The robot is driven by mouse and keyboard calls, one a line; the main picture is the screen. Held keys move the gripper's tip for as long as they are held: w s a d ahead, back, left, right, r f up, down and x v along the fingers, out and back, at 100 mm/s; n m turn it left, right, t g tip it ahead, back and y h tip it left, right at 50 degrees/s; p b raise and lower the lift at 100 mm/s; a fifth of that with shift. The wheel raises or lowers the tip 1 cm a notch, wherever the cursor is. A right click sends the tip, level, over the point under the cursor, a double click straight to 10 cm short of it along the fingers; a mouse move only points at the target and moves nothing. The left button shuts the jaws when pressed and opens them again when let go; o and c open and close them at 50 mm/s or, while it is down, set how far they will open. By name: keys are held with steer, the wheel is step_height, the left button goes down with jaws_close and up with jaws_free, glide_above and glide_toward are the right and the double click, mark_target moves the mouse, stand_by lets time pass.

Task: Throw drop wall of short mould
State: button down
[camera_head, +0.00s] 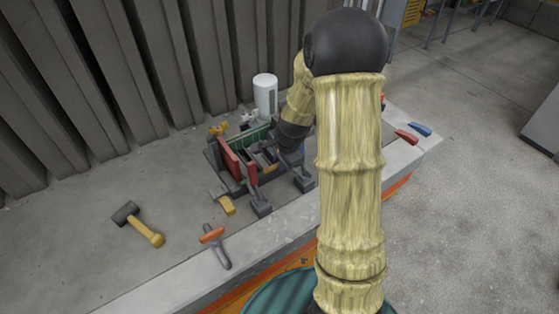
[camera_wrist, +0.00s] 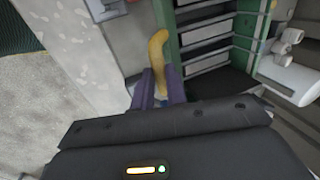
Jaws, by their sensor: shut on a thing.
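The mould (camera_head: 232,178) stands on the grey bench in the head view, with red panels (camera_head: 229,158), a green wall (camera_head: 252,137) and grey slats inside. In the wrist view its green frame (camera_wrist: 245,32) and grey slats (camera_wrist: 205,40) lie right of my gripper. My gripper (camera_wrist: 161,74) is shut on a yellow curved handle (camera_wrist: 159,48) beside the green frame. What the handle's lower end joins is hidden between the fingers. In the head view my arm covers the right end of the mould, and the fingers cannot be made out.
A white cylinder (camera_head: 265,95) stands behind the mould; it also shows in the wrist view (camera_wrist: 292,80). A mallet (camera_head: 138,224) and an orange-handled tool (camera_head: 217,245) lie to the left. Red (camera_head: 406,137) and blue (camera_head: 420,129) items lie at the right end. A corrugated wall backs the bench.

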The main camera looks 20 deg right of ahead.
steer(key=shift+s+f, duration=0.3)
steer(key=shift+s, duration=0.05)
steer(key=c, duration=1.5)
jaws_free()
steer(key=shift+c, duration=0.2)
steer(key=shift+o, duration=0.7)
steer(key=shift+d, duration=0.1)
steer(key=shift+w+r, duration=0.1)
steer(key=shift+r, duration=0.1)
steer(key=v, duration=1.7)
steer(key=shift+w+r, duration=0.1)
steer(key=shift+r, duration=0.05)
